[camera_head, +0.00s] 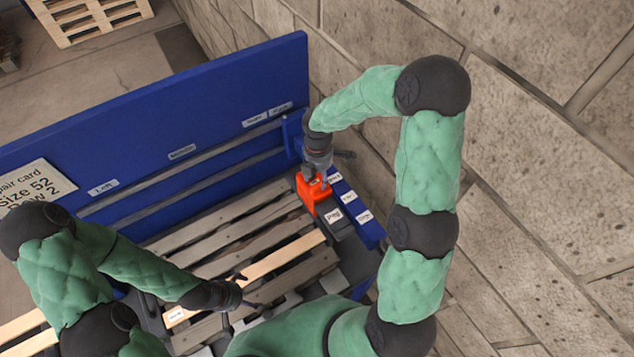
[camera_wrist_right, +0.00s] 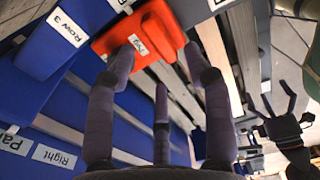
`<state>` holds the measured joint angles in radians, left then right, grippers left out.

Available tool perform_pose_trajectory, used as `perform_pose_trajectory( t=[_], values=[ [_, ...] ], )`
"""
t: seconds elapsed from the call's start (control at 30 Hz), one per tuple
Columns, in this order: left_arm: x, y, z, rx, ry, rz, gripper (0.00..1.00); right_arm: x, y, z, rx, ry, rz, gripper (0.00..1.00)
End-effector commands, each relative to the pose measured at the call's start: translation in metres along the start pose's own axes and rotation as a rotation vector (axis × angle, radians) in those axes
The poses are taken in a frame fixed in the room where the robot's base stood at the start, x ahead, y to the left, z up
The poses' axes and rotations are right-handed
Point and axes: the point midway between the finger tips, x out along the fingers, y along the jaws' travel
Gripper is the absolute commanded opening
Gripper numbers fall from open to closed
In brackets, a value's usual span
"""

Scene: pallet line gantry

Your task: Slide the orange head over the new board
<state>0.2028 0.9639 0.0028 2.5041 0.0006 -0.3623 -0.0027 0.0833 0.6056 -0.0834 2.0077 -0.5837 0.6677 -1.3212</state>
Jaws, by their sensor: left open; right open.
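The orange head (camera_head: 309,193) sits at the right end of the slatted pallet, beside the blue rail with row labels. The new board (camera_head: 285,260) is the paler slat across the pallet, nearer to me than the head. My right gripper (camera_head: 317,176) is open just above the orange head. In the right wrist view, its spread fingers (camera_wrist_right: 160,75) point at the orange head (camera_wrist_right: 164,27); contact cannot be told. My left gripper (camera_head: 245,290) is open and empty over the near slats, by the pale board's left part.
A blue panel (camera_head: 200,120) with labels stands along the far side, with a repair card (camera_head: 35,190) reading size 52, row 2. A dark grey block (camera_head: 335,222) with a label adjoins the orange head. A stone wall (camera_head: 540,130) bounds the right.

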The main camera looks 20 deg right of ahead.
Motion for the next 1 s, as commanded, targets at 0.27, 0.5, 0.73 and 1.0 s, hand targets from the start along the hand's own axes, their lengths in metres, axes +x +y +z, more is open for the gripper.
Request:
perform_pose_trajectory(
  t=[0.27,0.5,0.73,1.0],
  values=[
    [-0.003,0.001,-0.001,0.000,0.001,0.000,0.95,0.042,0.000,0.000,0.000,0.000,-0.001,0.52],
    [-0.003,0.001,-0.001,0.000,0.001,0.000,0.95,0.054,0.000,0.000,0.000,0.001,0.001,0.52],
    [-0.003,0.001,-0.001,0.000,0.002,0.000,0.95,0.054,0.000,0.000,0.001,0.001,0.001,0.52],
    [-0.003,0.001,-0.001,0.000,0.001,0.000,0.95,0.054,0.000,0.000,0.001,0.001,0.001,0.00]
  ],
)
